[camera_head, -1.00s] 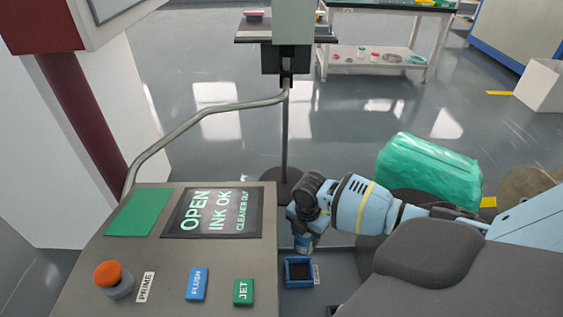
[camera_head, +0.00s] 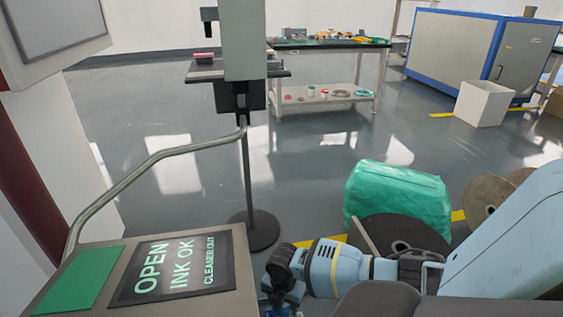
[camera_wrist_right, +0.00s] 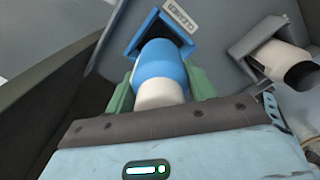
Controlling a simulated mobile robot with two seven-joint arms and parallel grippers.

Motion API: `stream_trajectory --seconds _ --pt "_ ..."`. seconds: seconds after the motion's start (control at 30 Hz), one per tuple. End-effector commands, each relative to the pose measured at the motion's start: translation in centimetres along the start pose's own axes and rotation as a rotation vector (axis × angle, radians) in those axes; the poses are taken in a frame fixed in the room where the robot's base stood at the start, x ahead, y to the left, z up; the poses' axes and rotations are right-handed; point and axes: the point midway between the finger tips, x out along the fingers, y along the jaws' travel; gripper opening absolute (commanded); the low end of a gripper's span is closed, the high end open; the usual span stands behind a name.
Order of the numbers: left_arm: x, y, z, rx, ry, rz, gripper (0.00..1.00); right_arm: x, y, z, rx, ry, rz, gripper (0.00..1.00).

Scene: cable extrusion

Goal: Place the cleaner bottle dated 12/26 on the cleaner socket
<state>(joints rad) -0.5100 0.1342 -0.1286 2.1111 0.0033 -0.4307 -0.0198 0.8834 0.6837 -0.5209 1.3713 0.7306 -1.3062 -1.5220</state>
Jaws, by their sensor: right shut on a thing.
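In the right wrist view, my right gripper (camera_wrist_right: 160,88) is shut on a bottle (camera_wrist_right: 158,66) with a blue body and a whitish end, its green fingers on either side. The bottle's far end is at the dark opening of the blue cleaner socket (camera_wrist_right: 134,42), beside a label reading CLEANER (camera_wrist_right: 177,17). I cannot tell whether the bottle is seated or just above it. No date shows on the bottle. In the head view, my right gripper (camera_head: 283,297) is at the bottom edge, right of the console; bottle and socket are out of view. My left gripper is not in view.
A grey socket (camera_wrist_right: 245,45) with a white, dark-ended bottle (camera_wrist_right: 285,62) stands to the right in the wrist view. The console screen (camera_head: 178,268) reads OPEN, INK OK, CLEANER OUT. A bent metal rail (camera_head: 150,165), a pole stand (camera_head: 250,230) and a green wrapped bundle (camera_head: 398,195) are beyond.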

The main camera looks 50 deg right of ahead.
Motion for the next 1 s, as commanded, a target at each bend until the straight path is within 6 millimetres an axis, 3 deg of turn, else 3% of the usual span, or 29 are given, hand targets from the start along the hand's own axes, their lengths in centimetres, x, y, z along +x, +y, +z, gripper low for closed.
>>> stream_trajectory --seconds 0.1,0.33,0.6,1.0 --pt "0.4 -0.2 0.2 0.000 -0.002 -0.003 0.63 1.1 0.1 0.0 0.001 0.000 0.000 0.26" --pt "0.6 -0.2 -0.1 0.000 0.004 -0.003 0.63 1.4 0.1 0.0 0.000 0.000 0.002 0.26" --pt "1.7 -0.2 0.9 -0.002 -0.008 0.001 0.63 4.8 0.0 -0.1 0.001 0.002 -0.001 0.26" --pt "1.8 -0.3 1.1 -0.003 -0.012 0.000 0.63 5.2 0.1 0.0 0.000 0.000 0.001 0.26"
